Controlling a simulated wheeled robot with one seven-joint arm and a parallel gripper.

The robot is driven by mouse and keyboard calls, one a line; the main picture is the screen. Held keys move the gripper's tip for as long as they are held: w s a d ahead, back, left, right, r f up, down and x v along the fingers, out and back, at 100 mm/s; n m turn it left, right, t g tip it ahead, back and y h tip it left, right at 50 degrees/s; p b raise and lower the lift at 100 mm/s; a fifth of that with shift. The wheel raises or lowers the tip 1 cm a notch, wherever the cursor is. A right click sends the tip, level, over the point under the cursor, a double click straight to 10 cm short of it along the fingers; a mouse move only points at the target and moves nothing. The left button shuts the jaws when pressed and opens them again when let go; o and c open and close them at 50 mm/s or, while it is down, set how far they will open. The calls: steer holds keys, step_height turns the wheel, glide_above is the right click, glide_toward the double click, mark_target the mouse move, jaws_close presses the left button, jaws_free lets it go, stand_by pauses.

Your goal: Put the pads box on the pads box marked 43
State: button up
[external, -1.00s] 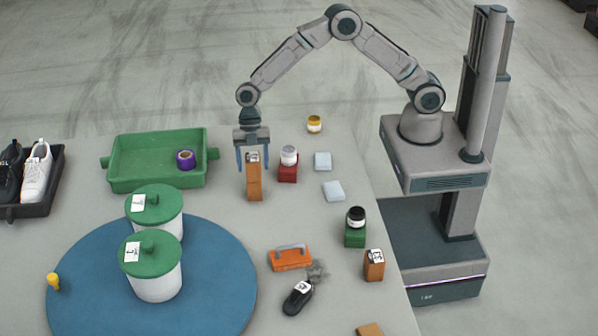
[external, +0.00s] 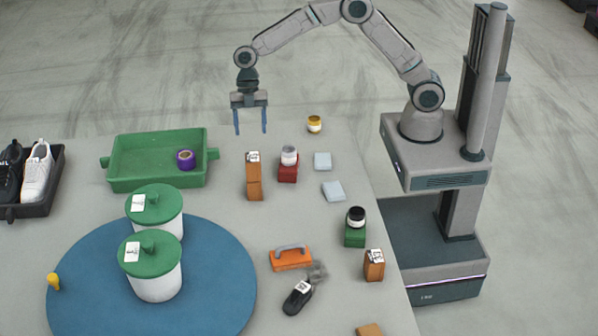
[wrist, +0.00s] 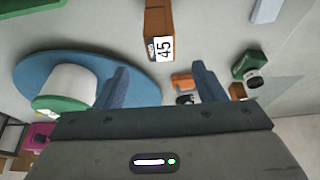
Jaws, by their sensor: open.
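Two brown pads boxes stand stacked on the grey table in the external view: an upper box (external: 253,170) with a white label on top, squarely on a lower box (external: 255,190). The lower box's top is hidden. In the wrist view the upper box's label (wrist: 161,48) reads 45. Another brown box (external: 374,268) with a label too small to read stands near the right table edge. My gripper (external: 251,132) is open and empty, above the stack and clear of it. Its fingers also show in the wrist view (wrist: 158,70).
A green tray (external: 125,178) with purple tape lies left. A blue round mat (external: 210,290) bears two green-lidded tubs.

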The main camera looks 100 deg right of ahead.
steer(key=s+d+r+m+t+h, duration=0.15)
steer(key=s+r+m, duration=0.25)
steer(key=s, duration=0.4)
steer(key=s+d+r+m+g+h, duration=0.1)
steer(key=s+d+r+m, duration=0.1)
steer(key=s+r+m, duration=0.45)
steer(key=s+d+f+m+h, duration=0.1)
steer(key=s+d+m, duration=0.1)
steer(key=s, duration=0.7)
steer(key=s+d+f+m+t, duration=0.1)
steer(key=s+m, duration=0.4)
steer(key=s, duration=0.5)
steer(key=shift+d+f+h, duration=0.35)
steer(key=shift+d+f, duration=0.2)
steer(key=shift+f, duration=0.1)
steer(key=shift+m+t, duration=0.25)
